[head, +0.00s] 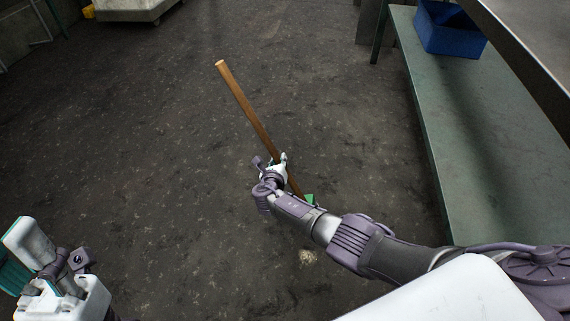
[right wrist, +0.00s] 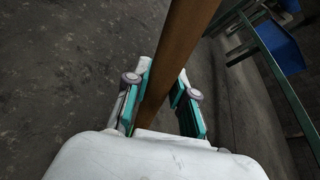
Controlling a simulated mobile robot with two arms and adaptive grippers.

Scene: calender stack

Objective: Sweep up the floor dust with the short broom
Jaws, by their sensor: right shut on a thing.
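The short broom has a brown wooden handle (head: 243,104) that slants from the upper left down to my right gripper (head: 280,164). A small green part (head: 310,199), probably the broom's head, shows beyond my right arm; the rest of it is hidden. In the right wrist view the handle (right wrist: 182,55) runs between the teal-padded fingers of my right gripper (right wrist: 163,98), which is shut on it. A small pale patch of dust (head: 307,257) lies on the floor just below my right forearm. My left gripper (head: 45,275) is at the lower left, apart from the broom; its fingers are unclear.
A green-grey bench (head: 425,110) runs along the right, with a blue bin (head: 450,30) on its far end. A metal tabletop (head: 530,35) overhangs it. A pale platform (head: 130,8) stands at the back left. The dark floor at centre and left is clear.

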